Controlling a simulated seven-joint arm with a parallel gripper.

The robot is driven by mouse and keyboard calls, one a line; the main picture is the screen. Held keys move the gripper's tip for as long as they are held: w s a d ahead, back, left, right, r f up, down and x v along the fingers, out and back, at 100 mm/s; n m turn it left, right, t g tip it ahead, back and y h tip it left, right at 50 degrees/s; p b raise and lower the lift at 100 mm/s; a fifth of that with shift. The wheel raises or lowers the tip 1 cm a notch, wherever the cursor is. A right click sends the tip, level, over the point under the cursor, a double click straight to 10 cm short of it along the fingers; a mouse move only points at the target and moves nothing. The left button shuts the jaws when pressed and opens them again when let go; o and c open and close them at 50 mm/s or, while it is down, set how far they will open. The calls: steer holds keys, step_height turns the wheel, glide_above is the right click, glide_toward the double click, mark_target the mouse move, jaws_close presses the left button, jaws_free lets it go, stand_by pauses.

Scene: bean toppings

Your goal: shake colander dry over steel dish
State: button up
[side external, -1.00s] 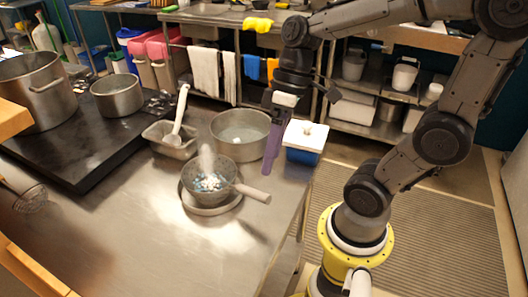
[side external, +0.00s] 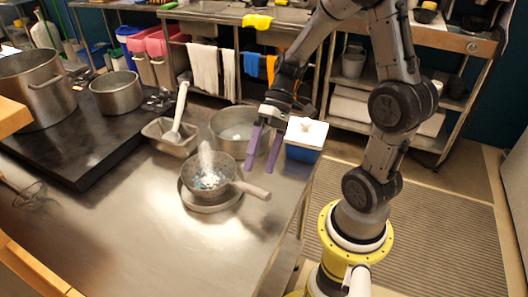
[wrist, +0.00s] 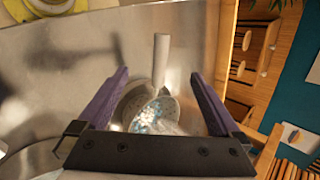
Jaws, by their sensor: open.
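The grey colander (side external: 205,180) sits in a shallow steel dish (side external: 212,207) on the steel table, its handle (side external: 254,190) pointing right and slightly toward the side camera. Small blue and white pieces lie in its bowl, with a whitish haze above them. My gripper (side external: 260,170) is open and empty, purple fingers pointing down, just above the handle in the picture. In the wrist view, the colander (wrist: 168,103) and its handle (wrist: 161,60) appear between the open fingers (wrist: 159,72). Contact does not show. The fingers do not hold the handle.
A large round pot (side external: 232,120) stands behind the colander. A rectangular pan (side external: 165,143) with a white-handled utensil (side external: 179,112) is at back left. A blue tub with a white lid (side external: 307,130) stands at the right table edge.

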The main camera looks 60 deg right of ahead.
mark_target(253, 191)
steer(key=shift+x, duration=3.65)
jaws_close()
